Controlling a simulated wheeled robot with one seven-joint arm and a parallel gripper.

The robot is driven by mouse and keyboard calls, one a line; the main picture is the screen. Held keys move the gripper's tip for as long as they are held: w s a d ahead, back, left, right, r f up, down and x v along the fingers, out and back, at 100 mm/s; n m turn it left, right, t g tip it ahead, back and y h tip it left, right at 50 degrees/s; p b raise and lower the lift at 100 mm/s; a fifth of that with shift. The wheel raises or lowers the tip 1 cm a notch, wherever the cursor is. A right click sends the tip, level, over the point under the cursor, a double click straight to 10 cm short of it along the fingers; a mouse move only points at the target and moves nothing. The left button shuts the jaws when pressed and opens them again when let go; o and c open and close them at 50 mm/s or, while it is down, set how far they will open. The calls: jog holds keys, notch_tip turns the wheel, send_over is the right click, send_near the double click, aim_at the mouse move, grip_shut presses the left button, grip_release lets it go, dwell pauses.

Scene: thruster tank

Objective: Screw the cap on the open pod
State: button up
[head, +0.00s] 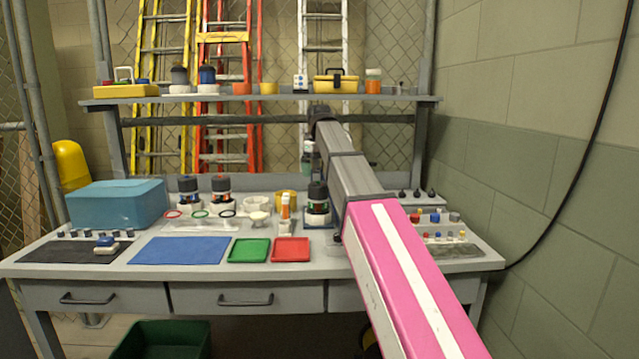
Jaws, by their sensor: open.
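Three dark pods with white bases stand on the bench. Two are at the back left, a blue-marked pod (189,191) and a red-marked pod (221,190). A third pod (318,197) stands on a small blue pad near the middle, just left of my arm. Which one is open is too small to tell. A small white dish-like piece (258,217) lies left of the third pod; I cannot tell whether it is a cap. My gripper (307,165) hangs below the far end of my arm, above the bench's back, partly hidden; it is open.
A blue box (118,204) stands at the left. A blue mat (180,251), green tray (249,251) and red tray (291,250) lie in front. An orange-and-white bottle (285,208) stands left of the third pod. A shelf (220,98) crosses above the bench's back.

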aim_at(317, 184)
notch_tip(317, 184, up, 4)
jog(key=shift+f, duration=0.25)
jog(key=n, duration=0.5)
jog(key=shift+a+r, duration=0.3)
jog(key=shift+r, duration=0.1)
jog(key=shift+a+n, duration=0.1)
jog(key=shift+n, duration=1)
notch_tip(317, 184, down, 11)
jog(key=shift+r, duration=0.15)
jog(key=c, duration=0.9)
jog(key=shift+o, duration=1.3)
jog(key=shift+c, duration=1.1)
